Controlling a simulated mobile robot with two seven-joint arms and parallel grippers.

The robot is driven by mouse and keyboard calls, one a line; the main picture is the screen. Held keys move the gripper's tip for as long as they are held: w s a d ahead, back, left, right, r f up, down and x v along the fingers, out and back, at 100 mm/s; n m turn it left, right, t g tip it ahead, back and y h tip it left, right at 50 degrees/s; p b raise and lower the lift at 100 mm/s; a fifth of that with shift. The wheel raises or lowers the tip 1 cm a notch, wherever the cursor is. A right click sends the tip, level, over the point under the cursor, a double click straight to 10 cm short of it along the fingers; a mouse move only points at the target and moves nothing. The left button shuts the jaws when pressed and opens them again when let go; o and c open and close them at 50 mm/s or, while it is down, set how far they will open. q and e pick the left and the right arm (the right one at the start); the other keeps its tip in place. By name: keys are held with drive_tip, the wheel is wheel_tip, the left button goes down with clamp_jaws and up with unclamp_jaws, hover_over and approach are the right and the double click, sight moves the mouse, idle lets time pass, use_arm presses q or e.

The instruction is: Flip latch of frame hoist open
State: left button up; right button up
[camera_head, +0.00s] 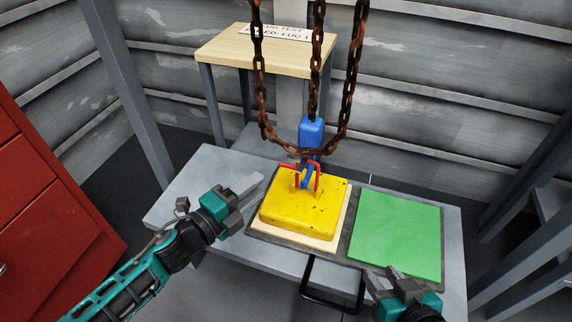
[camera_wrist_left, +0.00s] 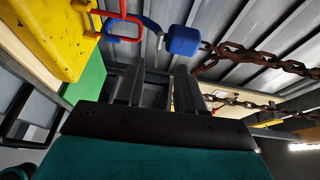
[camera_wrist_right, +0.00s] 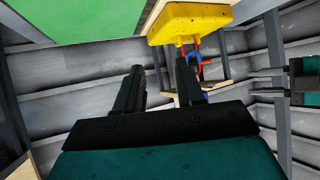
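The frame hoist hangs on rusty chains (camera_head: 314,75) and ends in a blue block (camera_head: 311,132) with a blue hook (camera_head: 307,178) below. The hook is at the red handle (camera_head: 318,178) of a yellow block (camera_head: 303,210) and appears to pass through it. A small pale piece, perhaps the latch, shows beside the hook in the left wrist view (camera_wrist_left: 160,42); its state is unclear. My left gripper (camera_head: 254,184) is open and empty, left of the yellow block. My right gripper (camera_head: 384,278) is open and empty, at the front edge of the green pad.
The yellow block rests on a pale board in a dark tray (camera_head: 350,250) on a grey table (camera_head: 190,185). A green pad (camera_head: 397,232) lies to its right. A wooden stand (camera_head: 225,48) with a sign is behind. A red cabinet (camera_head: 45,190) is at left.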

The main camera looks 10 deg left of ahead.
sight(297, 161)
use_arm(q)
drive_tip(key=b+x, duration=0.1)
drive_tip(key=x, duration=0.9)
drive_tip(key=shift+w+b, duration=0.25)
drive_tip(key=shift+b, duration=0.15)
drive_tip(key=shift+d, duration=0.1)
clamp_jaws()
